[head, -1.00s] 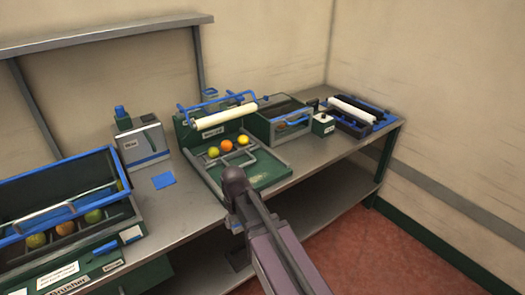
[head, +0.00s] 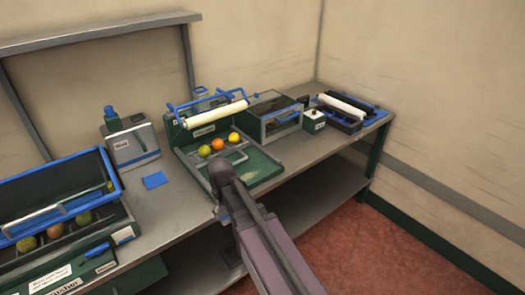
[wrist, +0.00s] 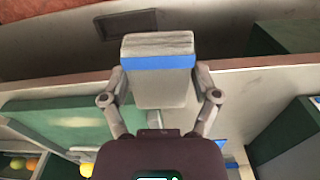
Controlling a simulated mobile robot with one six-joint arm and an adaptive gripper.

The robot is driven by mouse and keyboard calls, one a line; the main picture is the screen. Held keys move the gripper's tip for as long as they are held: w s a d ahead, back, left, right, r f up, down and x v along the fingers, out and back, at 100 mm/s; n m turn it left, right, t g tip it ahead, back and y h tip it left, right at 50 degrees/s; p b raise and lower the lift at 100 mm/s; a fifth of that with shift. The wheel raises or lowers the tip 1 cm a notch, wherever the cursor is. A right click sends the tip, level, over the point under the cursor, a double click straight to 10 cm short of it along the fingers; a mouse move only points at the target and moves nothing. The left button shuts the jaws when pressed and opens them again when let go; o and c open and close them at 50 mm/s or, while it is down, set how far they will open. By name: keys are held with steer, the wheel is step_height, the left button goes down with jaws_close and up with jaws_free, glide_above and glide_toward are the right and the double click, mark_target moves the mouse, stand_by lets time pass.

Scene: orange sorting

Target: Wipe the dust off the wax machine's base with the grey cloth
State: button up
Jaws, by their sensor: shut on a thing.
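My gripper (wrist: 160,78) is shut on a pale grey folded pad with a blue band (wrist: 158,88), which looks like the grey cloth. In the head view my arm hides most of the gripper (head: 222,212), near the table's front edge. Behind it is a machine with a flat green base (head: 262,172) and a white roller (head: 217,114); its label is too small to read, but it seems to be the wax machine. A faint pale patch shows on the base. In the wrist view the green base (wrist: 65,122) lies beside the cloth, which appears apart from it.
Three fruits (head: 217,143) lie at the back of the base. A blue square (head: 154,180) and a grey box (head: 132,145) are to the left, beside a blue-framed bin (head: 60,208). A glass-fronted box (head: 280,125) and a roller tray (head: 350,110) stand right. A shelf (head: 300,200) runs below.

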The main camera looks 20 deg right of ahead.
steer(key=w+d+r+p, duration=0.2)
steer(key=w+d, duration=0.7)
steer(key=w, duration=0.2)
steer(key=w+d+r+p, duration=0.3)
steer(key=w+d, duration=0.7)
steer(key=w, duration=0.1)
steer(key=shift+w+d+r+n, duration=0.15)
steer(key=shift+d+r+n, duration=0.15)
steer(key=shift+n, duration=0.1)
